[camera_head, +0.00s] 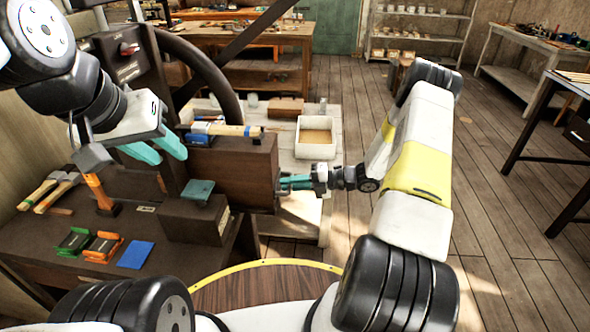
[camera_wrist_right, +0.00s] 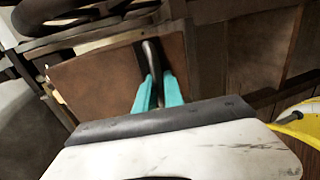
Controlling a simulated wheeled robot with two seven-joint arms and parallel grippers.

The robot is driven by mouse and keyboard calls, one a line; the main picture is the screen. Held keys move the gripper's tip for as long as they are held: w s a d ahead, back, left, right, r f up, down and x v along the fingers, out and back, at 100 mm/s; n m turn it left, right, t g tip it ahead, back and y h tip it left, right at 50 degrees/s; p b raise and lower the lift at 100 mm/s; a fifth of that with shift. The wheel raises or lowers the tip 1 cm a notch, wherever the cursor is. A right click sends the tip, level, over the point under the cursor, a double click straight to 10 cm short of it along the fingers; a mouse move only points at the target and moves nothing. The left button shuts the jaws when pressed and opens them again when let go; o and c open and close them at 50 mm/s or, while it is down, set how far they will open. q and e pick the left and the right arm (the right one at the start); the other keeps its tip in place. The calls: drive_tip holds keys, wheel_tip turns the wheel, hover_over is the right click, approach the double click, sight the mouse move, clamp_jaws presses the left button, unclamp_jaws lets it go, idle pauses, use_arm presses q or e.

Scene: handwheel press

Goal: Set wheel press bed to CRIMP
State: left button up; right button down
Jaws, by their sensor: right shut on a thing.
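The press stands at the left in the head view, with a large dark handwheel (camera_head: 215,75) on its frame. A brown box-shaped part (camera_head: 245,172) sits below the wheel; I cannot tell whether it is the bed, and no CRIMP mark is readable. My right gripper (camera_head: 284,184) is at this part's right side. In the right wrist view its teal fingers (camera_wrist_right: 158,88) are closed around a dark grey handle (camera_wrist_right: 150,52) in front of a brown panel (camera_wrist_right: 105,80). My left gripper (camera_head: 170,155) is open and empty, left of the brown part.
A white bin (camera_head: 316,137) stands behind.

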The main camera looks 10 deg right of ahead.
drive_tip(key=r+x, duration=0.1)
drive_tip(key=x, duration=0.6)
drive_tip(key=r+x, duration=0.2)
drive_tip(key=x, duration=0.5)
drive_tip(key=a+r+x, duration=0.1)
drive_tip(key=x, duration=0.6)
drive_tip(key=shift+w+a+r, duration=0.2)
drive_tip(key=shift+w+a, duration=0.05)
drive_tip(key=shift+w, duration=0.05)
drive_tip(key=c, duration=1.5)
unclamp_jaws()
drive_tip(key=shift+a, duration=0.2)
drive_tip(key=shift+d, duration=0.15)
drive_tip(key=v, duration=0.7)
drive_tip(key=shift+s+d, duration=0.15)
drive_tip(key=shift+d, duration=0.15)
